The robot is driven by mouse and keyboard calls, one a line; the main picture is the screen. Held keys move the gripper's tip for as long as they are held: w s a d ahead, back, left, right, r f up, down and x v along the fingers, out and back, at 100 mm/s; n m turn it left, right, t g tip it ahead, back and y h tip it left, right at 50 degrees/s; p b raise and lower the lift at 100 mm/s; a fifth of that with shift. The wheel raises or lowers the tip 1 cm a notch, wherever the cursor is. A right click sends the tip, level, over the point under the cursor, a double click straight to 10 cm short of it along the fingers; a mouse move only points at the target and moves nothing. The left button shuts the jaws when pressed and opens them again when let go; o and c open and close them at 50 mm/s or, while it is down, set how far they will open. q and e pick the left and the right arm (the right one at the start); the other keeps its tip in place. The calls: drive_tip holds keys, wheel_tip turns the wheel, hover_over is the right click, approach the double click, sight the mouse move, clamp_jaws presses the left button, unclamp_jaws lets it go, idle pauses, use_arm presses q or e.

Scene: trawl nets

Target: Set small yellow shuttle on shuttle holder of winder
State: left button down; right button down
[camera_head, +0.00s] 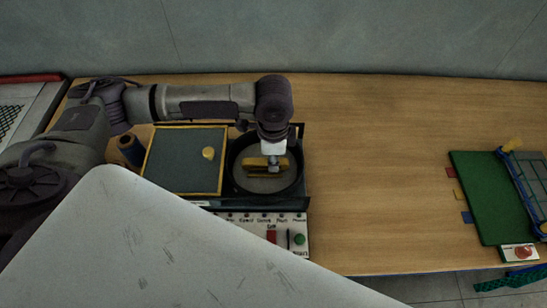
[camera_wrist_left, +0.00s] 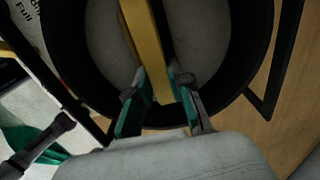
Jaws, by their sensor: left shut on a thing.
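The small yellow shuttle (camera_head: 258,170) is over the round black-rimmed dish (camera_head: 236,179) with a grey floor, on the right part of the winder (camera_head: 258,223). My left gripper (camera_head: 273,168) points down into this dish and is shut on the shuttle. In the left wrist view the green-padded fingers of my left gripper (camera_wrist_left: 159,100) close on both sides of the long yellow shuttle (camera_wrist_left: 142,30). Whether the shuttle touches the dish floor cannot be told. My right gripper is not in view.
A dark panel with a yellow edge and knob (camera_head: 184,158) lies left of the dish. A dark spool (camera_head: 131,150) stands beside it. A green mat (camera_head: 478,190) and blue rack (camera_head: 524,188) are far right. The table (camera_head: 380,160) between is clear.

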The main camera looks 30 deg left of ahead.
use_arm(q)
drive_tip(key=shift+f, duration=0.55)
drive_tip(key=c, duration=1)
unclamp_jaws()
drive_tip(key=shift+r, duration=0.1)
wheel_tip(320, 180, up, 12)
drive_tip(key=shift+f, duration=0.1)
